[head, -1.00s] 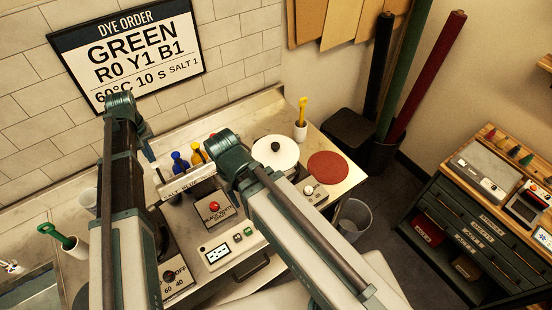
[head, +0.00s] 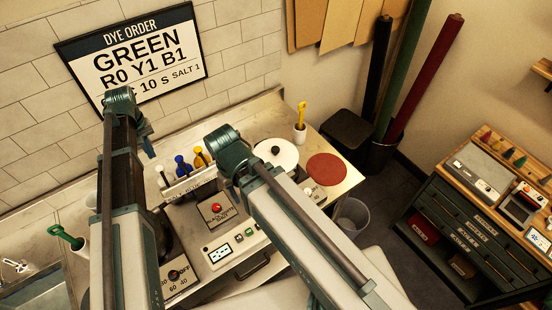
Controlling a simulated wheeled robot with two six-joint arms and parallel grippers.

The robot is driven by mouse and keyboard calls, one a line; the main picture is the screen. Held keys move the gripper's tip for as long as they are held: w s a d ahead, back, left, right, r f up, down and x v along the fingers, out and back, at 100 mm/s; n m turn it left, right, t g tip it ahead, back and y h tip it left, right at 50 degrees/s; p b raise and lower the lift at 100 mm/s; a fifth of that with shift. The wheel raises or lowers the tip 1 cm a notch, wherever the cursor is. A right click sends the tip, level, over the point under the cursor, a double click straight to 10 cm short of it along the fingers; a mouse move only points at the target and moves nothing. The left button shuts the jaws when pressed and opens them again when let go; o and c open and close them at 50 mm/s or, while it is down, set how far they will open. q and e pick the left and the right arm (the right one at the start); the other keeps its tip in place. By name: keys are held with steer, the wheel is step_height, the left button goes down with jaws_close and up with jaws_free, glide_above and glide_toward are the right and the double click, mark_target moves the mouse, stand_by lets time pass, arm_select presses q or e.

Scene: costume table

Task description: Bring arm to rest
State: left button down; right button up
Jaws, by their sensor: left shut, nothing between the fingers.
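My left arm (head: 125,180) rises from the lower left and bends at a dark green joint in front of the sign. My left gripper (head: 148,146) shows only in small part, just right of that joint; it is shut with nothing in it, above the back of the counter and apart from the handles there. My right arm (head: 300,225) comes in from the lower right and bends at a green joint (head: 230,150) over the counter. My right gripper is hidden from view.
Blue (head: 183,166) and yellow (head: 200,158) handles stand in a rack between the arms. A control panel (head: 222,252), a white round lid (head: 276,153), a red disc (head: 326,169) and a cup with a yellow tool (head: 300,128) are on the counter. A green-handled tool (head: 66,237) stands at left.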

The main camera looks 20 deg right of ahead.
arm_select(q)
steer(key=shift+r+p, duration=0.45)
steer(key=shift+r, duration=0.35)
arm_select(e)
steer(key=shift+r, duration=0.8)
arm_select(q)
steer(key=s+d+f+m+b, duration=0.2)
steer(key=s+d+f+b, duration=0.2)
steer(key=s+f+b, duration=0.3)
steer(key=s+d+f+m+b, duration=0.2)
steer(key=s+d+f+b, duration=0.2)
steer(key=s+f+b, duration=0.3)
steer(key=s+d+f+m+y+b, duration=0.1)
steer(key=s+d+f+m+b, duration=0.1)
steer(key=s+d+f+b, duration=0.3)
steer(key=shift+s+f+m+b, duration=0.15)
steer(key=shift+s+f+b, duration=0.4)
steer(key=shift+s, duration=0.25)
steer(key=shift+s+f+m+b, duration=0.1)
steer(key=shift+s+f+b, duration=0.4)
steer(key=shift+s, duration=0.25)
steer(key=shift+s+f+m+b, duration=0.15)
steer(key=shift+s+f+b, duration=0.4)
steer(key=shift+s, duration=0.25)
arm_select(e)
step_height(320, 180, down, 22)
steer(key=shift+f, duration=0.1)
arm_select(q)
steer(key=shift+s+d, duration=0.15)
steer(key=shift+s, duration=0.05)
